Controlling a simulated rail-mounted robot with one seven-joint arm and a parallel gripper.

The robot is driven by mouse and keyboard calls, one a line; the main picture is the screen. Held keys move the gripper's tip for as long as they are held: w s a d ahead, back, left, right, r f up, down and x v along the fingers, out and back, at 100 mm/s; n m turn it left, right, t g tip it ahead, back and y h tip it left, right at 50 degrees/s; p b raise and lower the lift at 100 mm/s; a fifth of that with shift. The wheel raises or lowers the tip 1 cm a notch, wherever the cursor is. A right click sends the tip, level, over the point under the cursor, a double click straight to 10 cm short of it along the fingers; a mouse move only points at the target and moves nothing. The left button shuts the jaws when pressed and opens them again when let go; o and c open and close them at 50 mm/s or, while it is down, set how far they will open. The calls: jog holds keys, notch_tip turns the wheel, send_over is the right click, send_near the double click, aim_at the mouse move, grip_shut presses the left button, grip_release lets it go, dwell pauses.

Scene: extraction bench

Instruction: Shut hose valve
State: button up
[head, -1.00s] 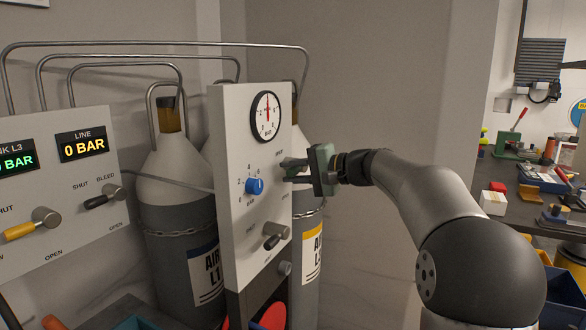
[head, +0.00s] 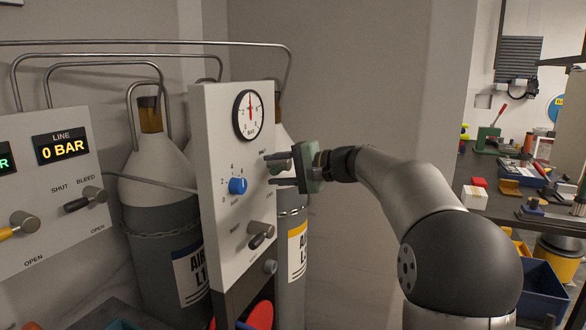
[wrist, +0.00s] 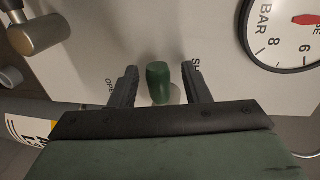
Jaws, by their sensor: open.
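My gripper (head: 270,169) is open at the right side of the white gauge panel (head: 207,120). In the wrist view, its two dark fingers (wrist: 158,68) stand on either side of a green handle (wrist: 158,83), with a gap on each side. The handle lies between partly hidden OPEN and SHUT lettering. In the head view, the green handle (head: 279,163) is partly covered by the fingers. A grey and black lever (head: 261,235) sits lower on the same panel. I cannot read which of them is the hose valve.
A blue knob (head: 238,186) and a round gauge (head: 248,114) are on the panel. Left of it are air cylinders (head: 160,205) and another panel with a LINE display (head: 62,147) reading 0 BAR and a bleed lever (head: 86,200). A cluttered bench (head: 500,205) is far right.

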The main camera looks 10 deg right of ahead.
jog(key=b+v, duration=0.1)
jog(key=v, duration=1.6)
jog(key=shift+s, duration=0.2)
jog(key=s+a+f+n+g+h+p, duration=0.1)
jog(key=s+a+f+g+h+p, duration=0.15)
jog(key=s+a+f, duration=0.45)
jog(key=s+a+f+n+g+h+p, duration=0.1)
jog(key=s+a+f+g+h, duration=0.35)
jog(key=f, duration=0.45)
jog(key=s+f+n+g+h+p, duration=0.1)
jog(key=s+f+n+h, duration=0.1)
jog(key=s+f, duration=0.4)
jog(key=s+f+n+h+p, duration=0.1)
jog(key=s+f+n+h, duration=0.2)
jog(key=s, duration=0.9)
notch_tip(320, 180, down, 4)
jog(key=shift+s+a+r+n+g+h+p, duration=0.1)
jog(key=shift+s+a+n+g+h+p, duration=0.1)
jog(key=shift+a+n+g+h+p, duration=0.15)
